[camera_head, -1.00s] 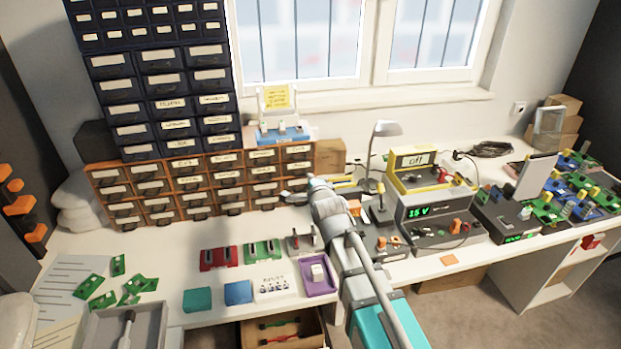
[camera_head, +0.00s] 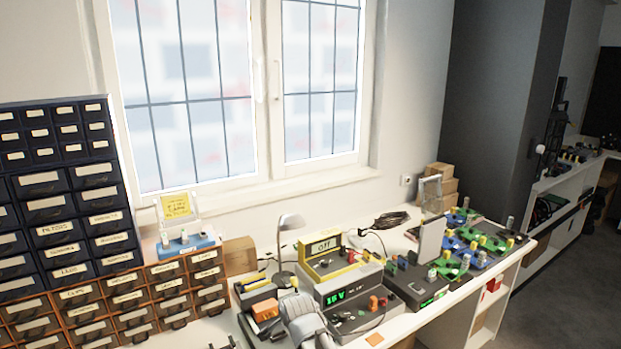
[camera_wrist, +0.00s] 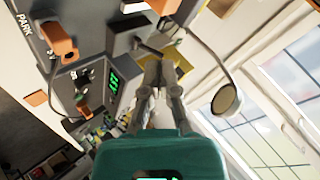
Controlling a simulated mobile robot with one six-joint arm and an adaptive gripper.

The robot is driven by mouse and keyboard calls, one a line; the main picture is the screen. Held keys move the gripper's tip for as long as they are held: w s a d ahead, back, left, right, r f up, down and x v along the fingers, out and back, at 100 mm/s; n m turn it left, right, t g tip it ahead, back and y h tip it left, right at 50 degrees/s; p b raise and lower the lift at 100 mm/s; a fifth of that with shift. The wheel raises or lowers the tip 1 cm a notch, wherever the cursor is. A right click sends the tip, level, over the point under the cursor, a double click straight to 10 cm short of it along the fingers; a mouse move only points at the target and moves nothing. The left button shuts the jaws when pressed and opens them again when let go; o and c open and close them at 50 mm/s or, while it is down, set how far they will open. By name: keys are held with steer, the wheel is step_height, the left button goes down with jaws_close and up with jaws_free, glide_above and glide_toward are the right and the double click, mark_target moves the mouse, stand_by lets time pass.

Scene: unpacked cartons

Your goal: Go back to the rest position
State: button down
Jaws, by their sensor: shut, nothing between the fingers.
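My gripper (camera_wrist: 158,72) is in the middle of the wrist view. Its two grey fingers are together, with nothing held between them. A green-teal part of my own arm fills the bottom of that view. Beyond the fingers are a lamp (camera_wrist: 226,99) on the right and a bench instrument with a green display (camera_wrist: 113,80) on the left. In the head view only a grey part of my arm shows at the bottom middle, in front of the bench; I cannot make out the fingertips there.
The bench carries a desk lamp (camera_head: 291,222), a yellow-trimmed unit marked off (camera_head: 326,246), a supply reading 16 V (camera_head: 334,297) and several green and blue boards at the right. Drawer cabinets (camera_head: 80,218) stand at the left. The window wall (camera_head: 420,120) is behind.

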steer(key=s+d+f+n+g+h+p, duration=0.1)
steer(key=s+d+n+g, duration=0.3)
steer(key=s+d, duration=0.4)
steer(key=s+d+f+n+g+h+p, duration=0.1)
steer(key=s+d+f+n+g+h, duration=0.1)
steer(key=s+d+g, duration=0.3)
steer(key=s+d+n, duration=0.1)
steer(key=s+d, duration=0.3)
steer(key=d, duration=0.7)
steer(key=shift+f+n+g+p, duration=0.25)
steer(key=shift+n+g+p, duration=0.05)
steer(key=shift+n+p, duration=0.1)
steer(key=shift+d, duration=0.1)
